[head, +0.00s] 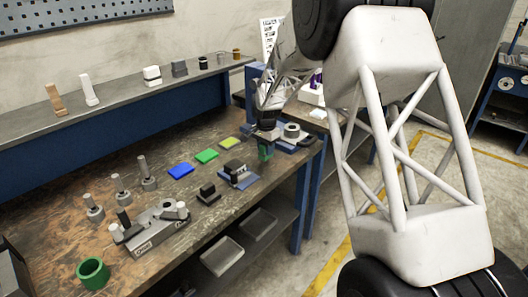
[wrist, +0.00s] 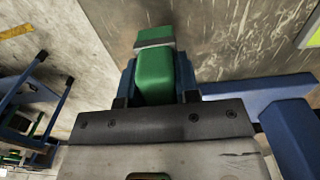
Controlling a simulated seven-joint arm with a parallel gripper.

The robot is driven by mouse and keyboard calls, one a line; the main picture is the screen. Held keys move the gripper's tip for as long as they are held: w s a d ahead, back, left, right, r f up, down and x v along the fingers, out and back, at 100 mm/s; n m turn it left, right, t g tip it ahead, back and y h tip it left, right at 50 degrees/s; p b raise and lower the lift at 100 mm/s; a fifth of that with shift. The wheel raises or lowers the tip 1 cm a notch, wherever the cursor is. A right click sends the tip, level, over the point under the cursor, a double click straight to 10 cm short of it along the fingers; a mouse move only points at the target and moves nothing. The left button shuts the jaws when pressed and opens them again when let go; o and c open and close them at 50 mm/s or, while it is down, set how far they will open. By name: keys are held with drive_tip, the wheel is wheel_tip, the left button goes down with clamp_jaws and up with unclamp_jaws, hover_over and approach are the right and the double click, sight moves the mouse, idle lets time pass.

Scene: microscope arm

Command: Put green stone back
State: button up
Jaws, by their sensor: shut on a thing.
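My gripper (head: 265,142) is shut on the green stone (head: 265,152) at the far right end of the workbench. In the wrist view the green stone (wrist: 155,75) sits between my dark fingers, with a grey piece at its far end. In the head view the stone hangs below my gripper, and its lower part looks close to the bench's edge; I cannot tell whether it touches anything. A flat green pad (head: 206,156) lies on the bench between a blue pad (head: 180,170) and a yellow pad (head: 229,143).
A black device on a blue base (head: 240,182) stands left of my gripper. A round part on a blue stand (head: 292,131) is just to its right. Blue bars (wrist: 240,104) show near the stone in the wrist view.

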drive_tip(key=shift+w+a+f, duration=0.1)
drive_tip(key=shift+w+a, duration=0.05)
drive_tip(key=shift+w, duration=0.8)
drive_tip(key=shift+w+a+f, duration=0.1)
drive_tip(key=shift+w, duration=0.85)
drive_tip(key=shift+f, duration=1.7)
drive_tip(key=shift+f, duration=0.15)
drive_tip(key=o, duration=1)
drive_tip(key=shift+c, duration=0.2)
